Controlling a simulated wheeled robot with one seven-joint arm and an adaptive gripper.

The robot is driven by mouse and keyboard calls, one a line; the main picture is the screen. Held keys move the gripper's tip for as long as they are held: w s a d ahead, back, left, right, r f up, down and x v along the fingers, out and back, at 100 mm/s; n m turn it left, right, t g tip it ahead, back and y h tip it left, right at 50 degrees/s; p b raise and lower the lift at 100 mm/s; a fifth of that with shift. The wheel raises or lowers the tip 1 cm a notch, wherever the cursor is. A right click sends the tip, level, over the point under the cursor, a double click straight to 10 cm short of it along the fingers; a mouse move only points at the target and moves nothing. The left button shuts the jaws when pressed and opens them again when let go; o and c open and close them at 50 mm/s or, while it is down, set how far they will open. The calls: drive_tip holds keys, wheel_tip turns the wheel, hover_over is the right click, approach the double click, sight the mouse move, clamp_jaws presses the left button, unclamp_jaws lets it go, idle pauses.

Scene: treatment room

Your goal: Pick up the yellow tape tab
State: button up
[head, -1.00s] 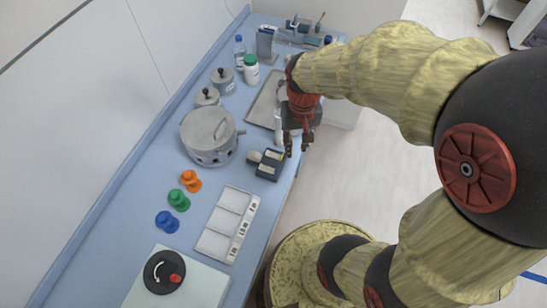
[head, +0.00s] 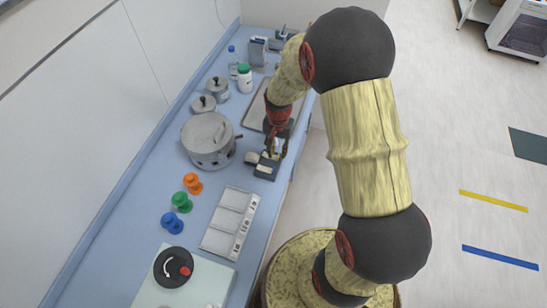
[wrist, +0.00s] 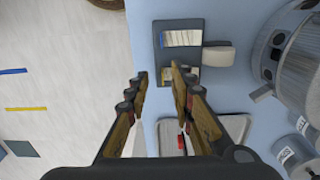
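A dark holder (head: 264,173) stands near the counter's front edge; it also shows in the wrist view (wrist: 192,55), with two pale inserts. The insert nearer my gripper has a yellowish face (wrist: 194,74), which may be the yellow tape tab; I cannot tell for sure. My gripper (head: 277,150) is beside and above the holder in the head view. In the wrist view my gripper (wrist: 160,76) is open, with nothing between its fingers. Its right fingertip overlaps the yellowish insert in the picture and partly hides it; contact cannot be told.
A cream block (wrist: 218,56) sticks out from the holder. A large metal pot (head: 208,140) stands left of it. A metal tray (head: 255,112) lies behind, and a white compartment box (head: 230,222) in front. Yellow tape (head: 493,201) and blue tape (head: 500,257) lie on the floor.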

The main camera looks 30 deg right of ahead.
drive_tip(key=f, duration=0.3)
drive_tip(key=w+f, duration=0.1)
drive_tip(key=f, duration=0.1)
drive_tip(key=shift+w+d+f, duration=0.1)
drive_tip(key=shift+d+f, duration=0.05)
drive_tip(key=shift+d, duration=0.15)
drive_tip(key=c, duration=0.3)
clamp_jaws()
